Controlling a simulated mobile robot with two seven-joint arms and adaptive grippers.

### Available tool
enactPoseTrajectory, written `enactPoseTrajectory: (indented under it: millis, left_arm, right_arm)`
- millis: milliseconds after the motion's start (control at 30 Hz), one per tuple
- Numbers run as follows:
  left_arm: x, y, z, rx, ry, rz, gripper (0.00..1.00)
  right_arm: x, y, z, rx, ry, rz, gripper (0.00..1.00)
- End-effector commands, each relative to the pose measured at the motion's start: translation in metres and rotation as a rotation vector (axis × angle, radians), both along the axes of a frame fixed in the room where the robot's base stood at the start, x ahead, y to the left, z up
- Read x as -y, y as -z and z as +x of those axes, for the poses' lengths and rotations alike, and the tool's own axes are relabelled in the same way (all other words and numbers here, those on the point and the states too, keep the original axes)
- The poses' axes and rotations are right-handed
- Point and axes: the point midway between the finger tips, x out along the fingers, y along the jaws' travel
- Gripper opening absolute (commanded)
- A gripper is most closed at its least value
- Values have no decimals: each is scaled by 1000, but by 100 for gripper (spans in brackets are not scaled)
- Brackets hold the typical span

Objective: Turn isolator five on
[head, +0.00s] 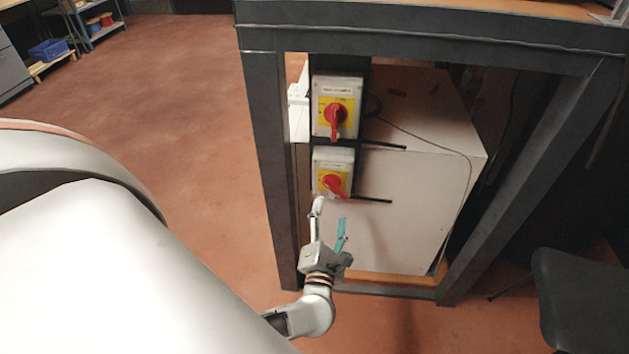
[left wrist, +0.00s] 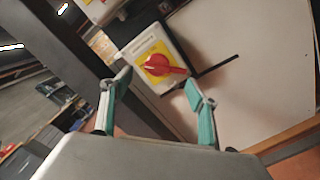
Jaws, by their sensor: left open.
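Two isolator switches are mounted one above the other on a dark post. Each is a pale box with a yellow plate and a red rotary handle. The upper isolator (head: 322,90) has its handle pointing down. The lower isolator (head: 320,160) has its handle tilted down to the right; its label is too small to read. It also shows in the left wrist view (left wrist: 141,49), with its red handle (left wrist: 166,66) between and beyond my fingertips. My left gripper (head: 329,212) is open and empty, just below and in front of the lower isolator. My right gripper is not in view.
A dark metal frame (head: 266,160) surrounds the switches, with a white cabinet (head: 420,215) behind them. Thin black bars (head: 375,200) stick out beside the isolators. A black chair (head: 580,295) stands at the lower right. The red floor at left is open.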

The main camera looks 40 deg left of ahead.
Motion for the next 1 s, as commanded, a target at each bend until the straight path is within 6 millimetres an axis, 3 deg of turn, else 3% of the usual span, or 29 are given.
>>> enactPoseTrajectory:
  millis: [167, 600, 1000]
  left_arm:
    - [-11, 8, 5, 5, -40, -64, 60]
    - [-43, 7, 56, 4, -38, -57, 60]
    - [-48, 8, 66, 3, -38, -59, 60]
  right_arm:
    - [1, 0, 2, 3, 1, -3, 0]
    - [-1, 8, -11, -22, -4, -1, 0]
    - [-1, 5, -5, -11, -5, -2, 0]
